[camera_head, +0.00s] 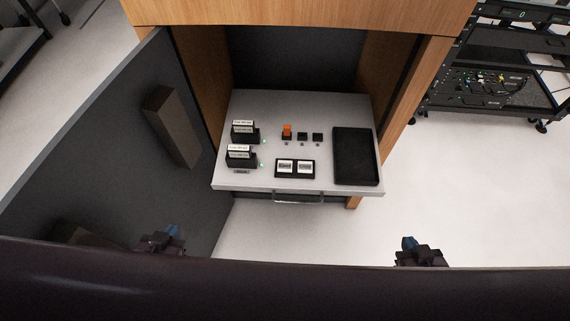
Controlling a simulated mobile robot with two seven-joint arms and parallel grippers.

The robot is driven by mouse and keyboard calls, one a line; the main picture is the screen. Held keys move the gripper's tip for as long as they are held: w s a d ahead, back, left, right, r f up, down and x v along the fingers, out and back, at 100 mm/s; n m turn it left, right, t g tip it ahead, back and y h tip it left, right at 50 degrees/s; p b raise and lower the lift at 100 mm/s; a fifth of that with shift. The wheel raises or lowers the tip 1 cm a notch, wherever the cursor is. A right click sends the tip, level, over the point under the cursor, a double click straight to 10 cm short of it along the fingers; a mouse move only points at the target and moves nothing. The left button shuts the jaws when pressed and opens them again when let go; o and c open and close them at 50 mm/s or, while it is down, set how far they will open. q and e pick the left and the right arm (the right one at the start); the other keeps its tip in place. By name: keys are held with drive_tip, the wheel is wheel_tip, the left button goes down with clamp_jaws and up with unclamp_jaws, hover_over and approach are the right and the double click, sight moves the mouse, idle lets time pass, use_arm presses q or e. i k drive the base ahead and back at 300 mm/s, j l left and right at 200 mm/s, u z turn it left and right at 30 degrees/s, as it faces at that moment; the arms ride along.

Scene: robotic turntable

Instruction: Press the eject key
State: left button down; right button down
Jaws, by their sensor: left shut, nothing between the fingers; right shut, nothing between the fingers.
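A grey pulled-out shelf (260,105) carries the devices. Near its front edge, a black key block (294,176) holds two white-faced keys, a left key (285,166) and a right key (305,167). Their lettering is too small to read, so I cannot tell which is the eject key. Two black slotted units, a rear one (246,136) and a front one (242,160), hold white-labelled pieces, each with a green light beside it. My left gripper (168,240) and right gripper (420,250) are shut and empty, low in the view, apart from the shelf and partly hidden.
An orange piece (287,130) stands in the leftmost of three small black sockets. A black tray (356,156) lies at the shelf's right. A handle (298,199) is on the shelf front. An open dark door (110,150) is at left, an equipment rack (490,75) at right.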

sight(283, 166)
drive_tip(key=i+l+u, duration=0.1)
drive_tip(key=l+u, duration=0.25)
drive_tip(key=l, duration=0.3)
drive_tip(key=l+u, duration=0.4)
drive_tip(key=l, duration=0.3)
drive_tip(key=l+u, duration=0.35)
drive_tip(key=l, duration=0.35)
